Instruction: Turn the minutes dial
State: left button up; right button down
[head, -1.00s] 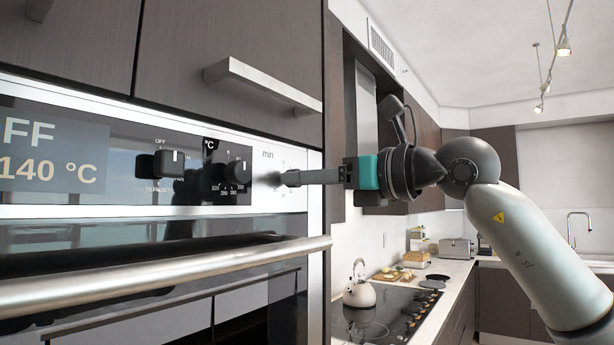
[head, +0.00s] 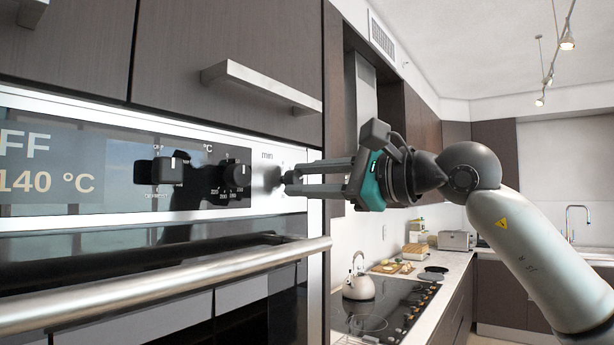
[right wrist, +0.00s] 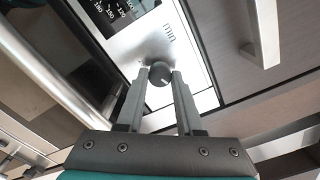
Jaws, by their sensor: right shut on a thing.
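The minutes dial (head: 272,177) is a small round dark knob under the "min" label at the right end of the oven's control panel. My right gripper (head: 287,184) reaches it from the right, with its two fingers one above the other. In the right wrist view the dial (right wrist: 160,72) sits between the fingertips, which are shut on its sides. A small light mark shows on its face. The head view hides part of the dial behind the fingertips. My left gripper is not in view.
The temperature dial (head: 236,174) and the function dial (head: 167,170) stand left of the minutes dial. The display (head: 47,160) reads "140 °C". An oven handle (head: 170,285) runs below, and a cabinet handle (head: 262,86) juts out above. A kettle (head: 358,280) stands on the cooktop.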

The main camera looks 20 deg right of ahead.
jog(key=n+p, duration=0.1)
jog(key=n, duration=1.2)
jog(key=shift+r+p, duration=0.1)
jog(key=shift+p, duration=0.2)
jog(key=shift+n, duration=0.4)
jog(key=c, duration=0.5)
grip_release()
jog(key=shift+c, duration=0.2)
